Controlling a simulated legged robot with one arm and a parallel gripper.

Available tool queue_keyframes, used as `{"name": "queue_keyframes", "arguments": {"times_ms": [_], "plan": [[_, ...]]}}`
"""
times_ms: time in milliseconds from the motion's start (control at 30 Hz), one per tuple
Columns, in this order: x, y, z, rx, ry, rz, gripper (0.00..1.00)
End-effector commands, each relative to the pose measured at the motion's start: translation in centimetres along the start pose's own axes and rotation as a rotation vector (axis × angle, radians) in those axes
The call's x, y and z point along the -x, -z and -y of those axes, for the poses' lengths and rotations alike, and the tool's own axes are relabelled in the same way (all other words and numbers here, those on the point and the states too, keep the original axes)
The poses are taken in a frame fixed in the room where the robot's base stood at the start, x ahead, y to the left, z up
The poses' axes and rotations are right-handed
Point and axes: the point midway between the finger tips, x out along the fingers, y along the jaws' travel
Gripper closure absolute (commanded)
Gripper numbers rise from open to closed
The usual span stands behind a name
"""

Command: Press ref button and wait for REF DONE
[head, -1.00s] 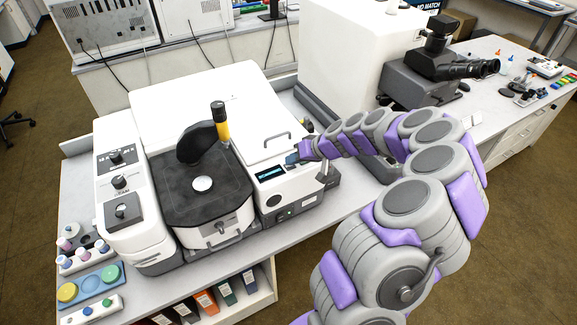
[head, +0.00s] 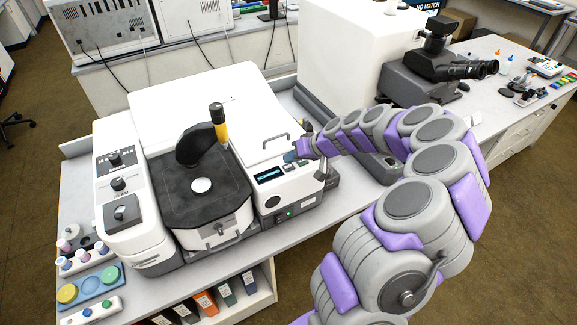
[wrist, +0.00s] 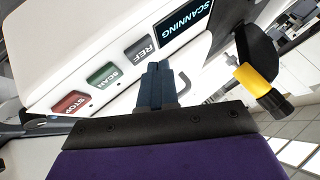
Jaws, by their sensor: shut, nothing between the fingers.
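The instrument (head: 215,105) is a white bench spectrometer with a small dark display (head: 269,175) on its front panel at the right. In the wrist view the display (wrist: 186,26) reads SCANNING in light letters. Beside it sits a grey button labelled REF (wrist: 139,48), followed by a green SCAN button (wrist: 103,75) and a red STOP button (wrist: 70,103). My gripper (wrist: 156,68) is shut and empty, its dark blue fingertips close to the REF button. I cannot tell whether they touch it. In the head view my gripper (head: 291,157) is over the panel's right part.
A black sample stage (head: 180,215) with a yellow-and-black knob (head: 218,120) above it is left of the panel. A lid handle (head: 277,137) stands behind the panel. A microscope (head: 425,75) is at the right. Colored dishes (head: 67,293) lie at the left front.

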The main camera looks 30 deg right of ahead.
Motion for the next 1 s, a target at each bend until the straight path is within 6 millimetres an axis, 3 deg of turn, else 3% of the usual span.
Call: {"name": "queue_keyframes", "arguments": {"times_ms": [267,733,1000], "plan": [[0.5,0.3,0.3,0.0,0.0,-0.001,1.0],[3.4,2.5,2.4,0.002,-0.001,-0.002,1.0],[3.5,2.6,2.5,0.0,0.0,-0.001,1.0]]}}
